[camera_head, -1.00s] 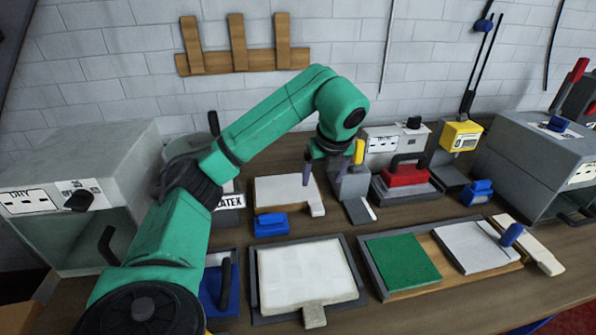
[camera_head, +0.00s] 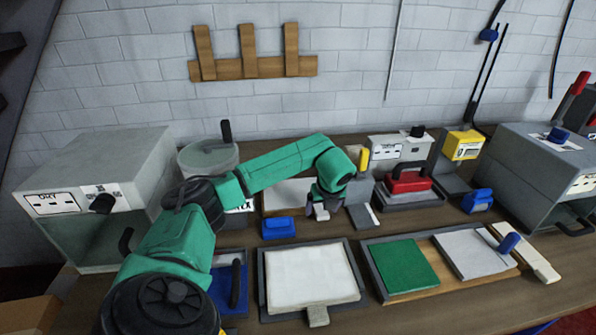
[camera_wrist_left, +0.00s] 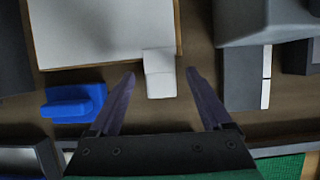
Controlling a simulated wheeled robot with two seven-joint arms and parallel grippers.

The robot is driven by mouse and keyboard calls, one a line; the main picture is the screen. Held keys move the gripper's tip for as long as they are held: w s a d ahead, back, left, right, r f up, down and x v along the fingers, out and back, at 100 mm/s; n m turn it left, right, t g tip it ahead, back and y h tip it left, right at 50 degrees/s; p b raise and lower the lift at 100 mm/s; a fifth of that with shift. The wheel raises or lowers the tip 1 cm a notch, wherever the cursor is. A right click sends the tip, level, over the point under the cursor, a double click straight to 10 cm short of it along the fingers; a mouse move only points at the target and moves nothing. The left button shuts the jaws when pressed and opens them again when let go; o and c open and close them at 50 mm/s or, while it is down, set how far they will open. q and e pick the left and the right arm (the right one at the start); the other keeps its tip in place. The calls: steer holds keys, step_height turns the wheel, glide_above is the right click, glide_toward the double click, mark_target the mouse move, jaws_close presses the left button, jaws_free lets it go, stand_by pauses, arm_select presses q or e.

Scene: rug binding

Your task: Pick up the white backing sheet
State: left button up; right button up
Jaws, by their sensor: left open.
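A white sheet (camera_head: 283,196) lies flat on a wooden-edged board at the back middle of the bench; it also shows in the left wrist view (camera_wrist_left: 100,30). Its pale tab (camera_wrist_left: 160,72) sticks out over the bench from its near right corner. My left gripper (camera_head: 322,211) is above this tab, pointing down. In the left wrist view its two dark fingers (camera_wrist_left: 160,78) are apart, one on each side of the tab, with nothing clamped. The arm hides part of the sheet in the head view. My right gripper is not in view.
A blue block (camera_head: 278,227) lies left of the tab. A grey tray (camera_head: 262,290) with another pale tabbed sheet is in front. Right of it, a tray (camera_head: 450,276) holds green and grey pieces. A grey machine with a yellow handle (camera_head: 364,160) stands close to the right.

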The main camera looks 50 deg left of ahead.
arm_select(q)
steer(key=c, duration=1.3)
jaws_close()
steer(key=shift+r, duration=0.15)
